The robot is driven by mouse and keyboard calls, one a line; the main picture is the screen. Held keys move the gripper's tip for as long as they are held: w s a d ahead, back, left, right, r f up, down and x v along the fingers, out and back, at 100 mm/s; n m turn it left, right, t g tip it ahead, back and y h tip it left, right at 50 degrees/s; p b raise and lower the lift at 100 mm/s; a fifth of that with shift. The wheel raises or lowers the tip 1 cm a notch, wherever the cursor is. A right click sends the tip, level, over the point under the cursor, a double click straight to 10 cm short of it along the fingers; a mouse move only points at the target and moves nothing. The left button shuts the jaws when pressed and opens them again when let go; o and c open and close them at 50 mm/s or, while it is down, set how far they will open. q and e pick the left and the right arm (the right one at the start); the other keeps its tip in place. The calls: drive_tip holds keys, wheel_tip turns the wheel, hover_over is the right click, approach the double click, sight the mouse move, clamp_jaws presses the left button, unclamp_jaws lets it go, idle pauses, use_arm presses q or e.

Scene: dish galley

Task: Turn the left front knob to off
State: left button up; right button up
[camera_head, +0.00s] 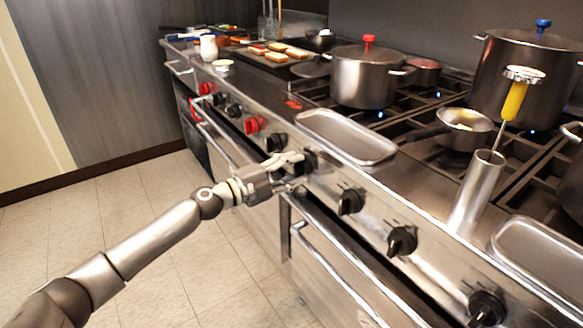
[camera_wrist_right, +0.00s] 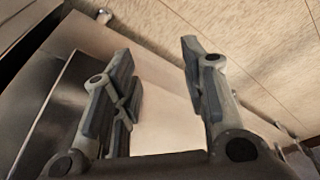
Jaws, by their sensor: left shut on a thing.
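The range front carries a row of black and red knobs. My left gripper (camera_head: 298,173) is at this panel in the head view, shut on a black knob (camera_head: 310,160) that its fingers partly cover. The held knob's pointer angle cannot be read. Another black knob (camera_head: 275,142) is just left of it, and black knobs (camera_head: 350,201) and (camera_head: 402,240) follow to the right. My right gripper (camera_wrist_right: 160,105) shows only in the right wrist view. Its fingers are wide apart with nothing between them.
A steel tray (camera_head: 345,150) lies on the range's front ledge above the held knob. A pot with a red knob lid (camera_head: 365,78) and a small pan (camera_head: 465,128) stand on the burners. An oven handle (camera_head: 335,270) juts out below. The floor (camera_head: 160,265) is clear.

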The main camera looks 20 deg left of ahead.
use_arm(q)
drive_tip(key=shift+f+m, duration=0.1)
drive_tip(key=shift+m, duration=1.1)
drive_tip(key=o, duration=1)
drive_tip(key=shift+s+a, duration=0.1)
drive_tip(key=v, duration=1.1)
drive_tip(key=shift+s+a, duration=0.25)
drive_tip(key=shift+s, duration=0.05)
